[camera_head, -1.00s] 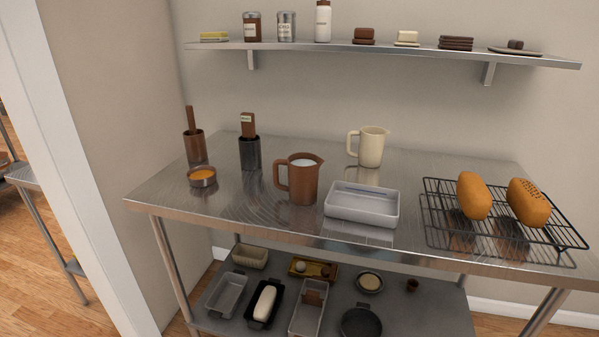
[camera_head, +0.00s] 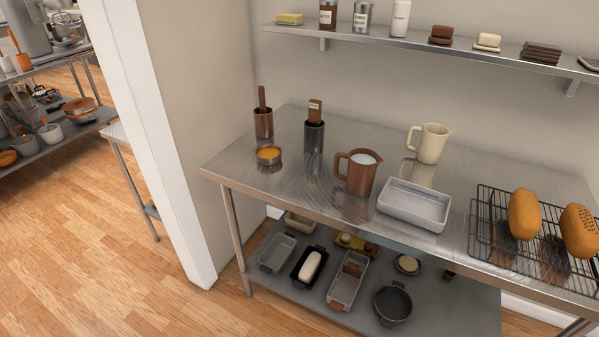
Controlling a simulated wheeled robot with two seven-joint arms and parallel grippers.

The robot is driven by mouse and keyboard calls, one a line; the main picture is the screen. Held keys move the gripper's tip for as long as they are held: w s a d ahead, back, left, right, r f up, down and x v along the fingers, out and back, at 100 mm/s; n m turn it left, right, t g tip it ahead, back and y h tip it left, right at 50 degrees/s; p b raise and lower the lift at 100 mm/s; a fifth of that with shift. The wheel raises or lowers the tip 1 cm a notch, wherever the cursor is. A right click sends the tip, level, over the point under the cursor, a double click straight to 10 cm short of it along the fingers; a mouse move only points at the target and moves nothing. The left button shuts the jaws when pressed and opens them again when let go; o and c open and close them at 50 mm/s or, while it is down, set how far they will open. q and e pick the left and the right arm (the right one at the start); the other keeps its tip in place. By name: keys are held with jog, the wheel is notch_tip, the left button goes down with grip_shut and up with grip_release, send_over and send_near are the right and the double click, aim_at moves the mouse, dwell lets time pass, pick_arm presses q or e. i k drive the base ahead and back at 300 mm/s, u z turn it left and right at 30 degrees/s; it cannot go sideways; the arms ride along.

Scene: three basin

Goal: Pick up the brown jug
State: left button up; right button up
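The brown jug (camera_head: 357,174) stands upright on the steel table (camera_head: 310,190), near its front edge. Its handle points left and something white shows inside its open top. A white rectangular tray stands just right of it. Neither of my grippers shows in the head view.
A cream jug (camera_head: 430,144), the white tray (camera_head: 413,206) and a wire rack (camera_head: 485,237) with two loaves lie right of the brown jug. A small orange-filled bowl (camera_head: 268,157) and two holders are left. A wall shelf (camera_head: 400,38) hangs above. Floor (camera_head: 120,240) at left is clear.

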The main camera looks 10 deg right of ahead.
aim_at(354, 171)
jog(key=u, duration=0.9)
jog(key=i, duration=1.7)
jog(key=z, duration=2.15)
